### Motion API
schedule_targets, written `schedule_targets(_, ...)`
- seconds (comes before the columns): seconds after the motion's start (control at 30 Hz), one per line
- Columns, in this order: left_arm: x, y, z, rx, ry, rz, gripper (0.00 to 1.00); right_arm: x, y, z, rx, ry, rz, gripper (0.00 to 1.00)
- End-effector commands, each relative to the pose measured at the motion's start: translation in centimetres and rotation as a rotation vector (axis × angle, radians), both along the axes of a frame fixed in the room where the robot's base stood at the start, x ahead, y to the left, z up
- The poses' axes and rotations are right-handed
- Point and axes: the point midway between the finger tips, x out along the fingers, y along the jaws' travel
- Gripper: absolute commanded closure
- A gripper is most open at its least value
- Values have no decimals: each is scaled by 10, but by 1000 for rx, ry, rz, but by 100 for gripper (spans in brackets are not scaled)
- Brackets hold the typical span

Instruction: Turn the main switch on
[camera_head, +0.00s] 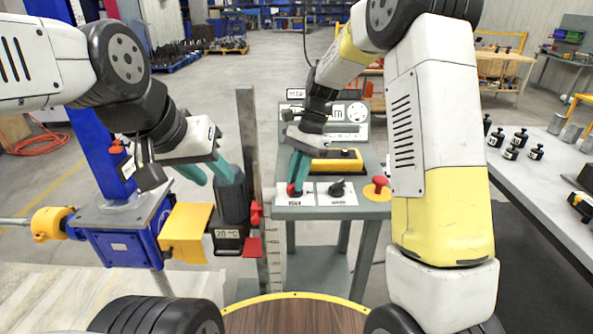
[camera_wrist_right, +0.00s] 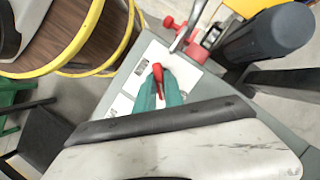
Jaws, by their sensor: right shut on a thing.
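The main switch appears to be the red knob (camera_head: 292,190) on a white labelled plate at the front left of the grey control stand (camera_head: 345,213). My right gripper (camera_head: 298,178) reaches down to it, and its teal fingers are shut on the knob. The right wrist view shows the red knob (camera_wrist_right: 158,73) between the two fingertips (camera_wrist_right: 160,92), its narrow bar pointing along the fingers. My left gripper (camera_head: 207,176) has its teal fingers apart beside a dark grey cylinder (camera_head: 232,203); whether a finger touches it I cannot tell.
A black knob (camera_head: 337,188) and a red mushroom button (camera_head: 379,183) on a yellow plate sit to the right of the red knob. A blue screw jack (camera_head: 125,235) with a yellow block (camera_head: 187,229) stands left. A bench (camera_head: 540,180) with small black parts is at right.

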Motion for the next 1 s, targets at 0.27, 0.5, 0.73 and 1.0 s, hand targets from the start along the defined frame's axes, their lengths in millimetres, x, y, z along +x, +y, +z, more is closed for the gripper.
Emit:
schedule_targets(0.27,0,0,0,0,0,0,64,2,2,0,0,-3,263,100)
schedule_targets(0.5,0,0,0,0,0,0,64,3,3,1,0,-2,478,100)
schedule_targets(0.73,0,0,0,0,0,0,64,3,4,1,0,-3,638,100)
schedule_targets(1.0,0,0,0,0,0,0,64,3,4,1,-2,-5,747,100)
